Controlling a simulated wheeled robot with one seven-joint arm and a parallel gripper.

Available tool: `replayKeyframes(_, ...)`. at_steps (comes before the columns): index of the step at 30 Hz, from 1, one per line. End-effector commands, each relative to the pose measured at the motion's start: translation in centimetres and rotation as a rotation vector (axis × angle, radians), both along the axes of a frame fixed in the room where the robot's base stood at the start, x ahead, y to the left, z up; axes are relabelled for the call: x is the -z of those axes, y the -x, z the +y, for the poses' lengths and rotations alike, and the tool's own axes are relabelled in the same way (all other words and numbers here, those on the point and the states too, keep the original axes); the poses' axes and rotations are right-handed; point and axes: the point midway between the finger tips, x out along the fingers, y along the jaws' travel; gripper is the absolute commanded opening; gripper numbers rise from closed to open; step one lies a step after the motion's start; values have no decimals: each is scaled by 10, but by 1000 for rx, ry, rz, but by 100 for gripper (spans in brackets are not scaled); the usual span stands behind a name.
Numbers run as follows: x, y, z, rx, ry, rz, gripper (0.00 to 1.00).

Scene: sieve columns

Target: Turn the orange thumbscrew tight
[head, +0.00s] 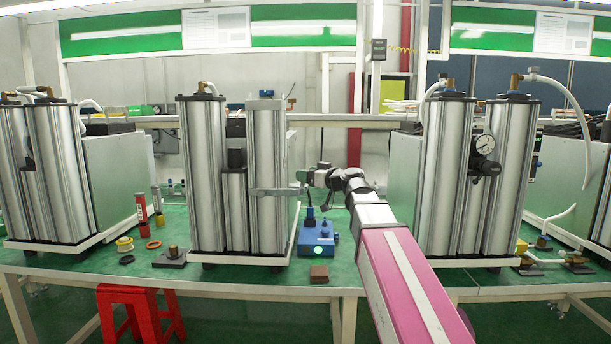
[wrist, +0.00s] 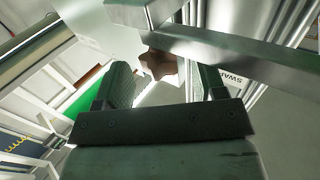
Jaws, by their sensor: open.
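The thumbscrew (wrist: 160,64) shows in the wrist view as a brown-orange lobed knob between the fingertips of my gripper (wrist: 164,82). The jaws are open, with a finger on either side of the knob and visible gaps. I cannot tell how deep the knob sits between them. A metal clamp bar (wrist: 225,48) passes close beside the knob. In the head view, my gripper (head: 304,177) is at the right end of the clamp band (head: 268,191) around the right column (head: 267,150) of the middle unit. The thumbscrew is not discernible there.
A blue box (head: 316,238) with a green light stands on the green table below my gripper. A brown block (head: 319,274) lies near the front edge. Another column unit (head: 502,160) with a gauge stands right of my arm. A red stool (head: 138,312) is in front.

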Motion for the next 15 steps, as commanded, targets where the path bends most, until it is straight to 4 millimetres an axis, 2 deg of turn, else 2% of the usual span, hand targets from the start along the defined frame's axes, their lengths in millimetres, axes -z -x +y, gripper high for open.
replayKeyframes(6,1,30,-33,1,-1,-1,64)
replayKeyframes(15,1,56,-66,0,1,1,64)
